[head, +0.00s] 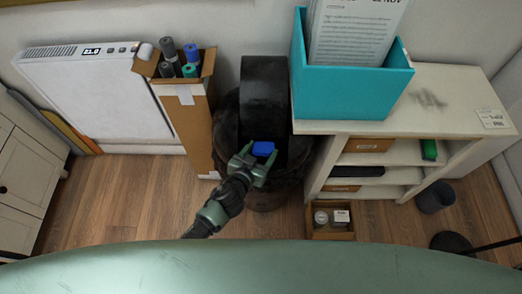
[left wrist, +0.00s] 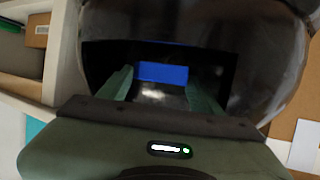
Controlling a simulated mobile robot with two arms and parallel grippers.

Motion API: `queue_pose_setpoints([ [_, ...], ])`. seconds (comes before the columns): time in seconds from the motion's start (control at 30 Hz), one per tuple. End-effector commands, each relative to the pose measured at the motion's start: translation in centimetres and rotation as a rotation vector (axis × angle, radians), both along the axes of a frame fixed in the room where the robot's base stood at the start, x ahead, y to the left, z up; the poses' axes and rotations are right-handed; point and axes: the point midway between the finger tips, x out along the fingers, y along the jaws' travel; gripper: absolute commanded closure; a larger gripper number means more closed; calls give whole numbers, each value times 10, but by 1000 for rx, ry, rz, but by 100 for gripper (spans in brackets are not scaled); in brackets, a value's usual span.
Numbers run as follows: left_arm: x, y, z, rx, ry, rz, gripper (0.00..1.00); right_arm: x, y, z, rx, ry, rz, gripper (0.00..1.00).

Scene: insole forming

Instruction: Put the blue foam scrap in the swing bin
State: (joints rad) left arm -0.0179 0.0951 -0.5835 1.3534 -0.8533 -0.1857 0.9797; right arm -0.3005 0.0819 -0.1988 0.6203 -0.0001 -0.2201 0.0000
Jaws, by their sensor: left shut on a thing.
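The blue foam scrap (head: 263,149) is a small blue block held at the fingertips of my left gripper (head: 256,160). It also shows in the left wrist view (left wrist: 162,72) between the two green fingers (left wrist: 162,90). The swing bin (head: 264,90) is dark and glossy and stands between a cardboard box and a shelf unit. My left gripper and the scrap are over the front of the bin, at its dark opening in the left wrist view. How deep the scrap is relative to the opening is hard to tell. My right gripper is not in view.
A tall cardboard box (head: 190,120) with rolls stands left of the bin. A cream shelf unit (head: 440,100) with a teal paper holder (head: 350,92) stands right of it. A white heater (head: 90,95) is far left. The wooden floor (head: 120,200) at front left is clear.

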Motion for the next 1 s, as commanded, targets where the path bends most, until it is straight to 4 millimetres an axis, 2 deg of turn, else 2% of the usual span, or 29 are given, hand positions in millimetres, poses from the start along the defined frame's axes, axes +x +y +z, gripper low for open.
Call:
queue_pose_setpoints([
  [0.2,0,0,0,0,0,0,73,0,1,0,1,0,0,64],
  [0.23,0,0,0,0,0,0,33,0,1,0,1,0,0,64],
  [0.3,0,0,0,0,0,0,13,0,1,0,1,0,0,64],
  [0.33,0,0,0,0,0,0,10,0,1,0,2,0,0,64],
  [0.87,2,4,0,6,-1,6,10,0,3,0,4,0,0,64],
  [1.0,-4,7,3,7,-1,7,10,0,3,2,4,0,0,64],
])
